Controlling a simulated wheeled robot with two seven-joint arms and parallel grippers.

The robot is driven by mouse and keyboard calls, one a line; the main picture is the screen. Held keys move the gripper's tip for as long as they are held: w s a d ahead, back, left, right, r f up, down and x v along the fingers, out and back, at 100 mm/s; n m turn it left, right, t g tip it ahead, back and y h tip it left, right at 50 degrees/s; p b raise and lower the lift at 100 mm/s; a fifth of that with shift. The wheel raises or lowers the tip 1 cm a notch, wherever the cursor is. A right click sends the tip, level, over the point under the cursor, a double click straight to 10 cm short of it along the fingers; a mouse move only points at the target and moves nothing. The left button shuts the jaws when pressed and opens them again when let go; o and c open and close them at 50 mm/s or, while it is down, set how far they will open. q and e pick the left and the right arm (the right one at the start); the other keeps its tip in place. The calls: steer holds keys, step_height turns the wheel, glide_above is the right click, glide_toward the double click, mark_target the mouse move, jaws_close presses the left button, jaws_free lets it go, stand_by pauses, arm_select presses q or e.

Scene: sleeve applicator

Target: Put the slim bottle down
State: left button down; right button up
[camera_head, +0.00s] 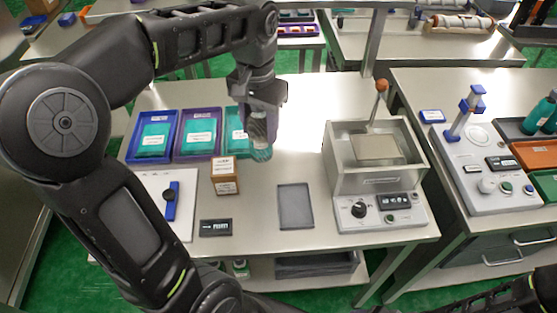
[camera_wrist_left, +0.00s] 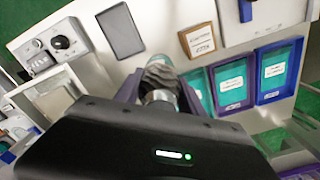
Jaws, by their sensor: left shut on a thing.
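My left gripper (camera_head: 263,118) points down over the back middle of the table and is shut on the slim bottle (camera_head: 261,153). The bottle's teal lower end shows below the fingers in the head view. In the left wrist view the gripper (camera_wrist_left: 160,95) has its two purplish fingers on either side of the bottle (camera_wrist_left: 158,76), whose grey top and metallic band show. The bottle looks upright; I cannot tell whether its base touches the table.
A flat dark grey tray (camera_head: 295,206) lies empty in front of the bottle. Left are a cardboard box (camera_head: 225,184) and blue and purple bins (camera_head: 177,156) with teal contents. A sealing machine (camera_head: 345,183) with a lever stands right. Bare table surrounds the tray.

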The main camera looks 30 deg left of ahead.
mark_target(261, 158)
arm_select(q)
steer(key=shift+s+r, duration=0.15)
steer(key=shift+s, duration=0.1)
steer(key=shift+f+p, duration=0.35)
steer(key=shift+f, duration=2.8)
steer(key=shift+f, duration=1.85)
steer(key=shift+f, duration=0.1)
steer(key=shift+f, duration=0.15)
steer(key=c, duration=0.7)
jaws_free()
step_height(261, 158, up, 12)
steer(key=shift+r, duration=0.25)
